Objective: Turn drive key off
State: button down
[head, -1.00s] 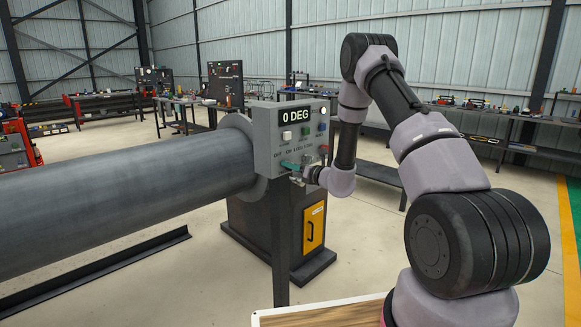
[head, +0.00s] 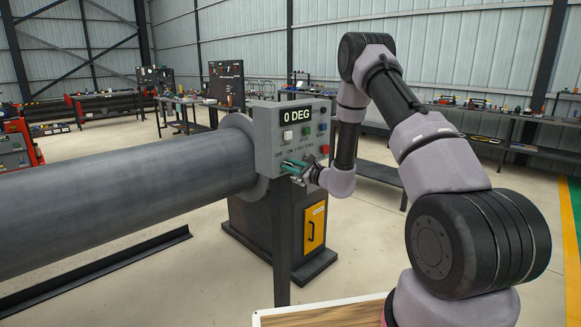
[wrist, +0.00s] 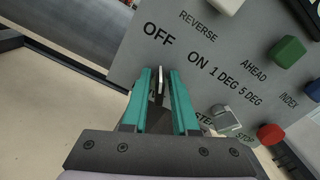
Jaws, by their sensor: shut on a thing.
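The drive key (wrist: 160,82) shows in the wrist view as a thin pale metal piece standing out from the grey control panel (wrist: 120,42). It sits under the OFF label, with ON to its right. My gripper (wrist: 162,86), with teal fingers on both sides of the key, is shut on it. The key's lower part is partly hidden between the fingers. In the head view my gripper (head: 291,166) is at the lower front of the panel (head: 264,145), where the key is too small to make out.
The panel's display (head: 297,115) reads 0 DEG. A red button (wrist: 268,134), a grey switch (wrist: 225,118) and a green button (wrist: 288,50) lie right of my gripper. A large grey pipe (head: 120,185) extends left from the machine. Open floor lies around the machine's base.

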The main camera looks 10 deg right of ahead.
jog(key=shift+n, duration=0.5)
jog(key=c, duration=0.9)
grip_release()
jog(key=v, duration=1)
jog(key=shift+s+d, duration=0.2)
jog(key=shift+s, duration=0.15)
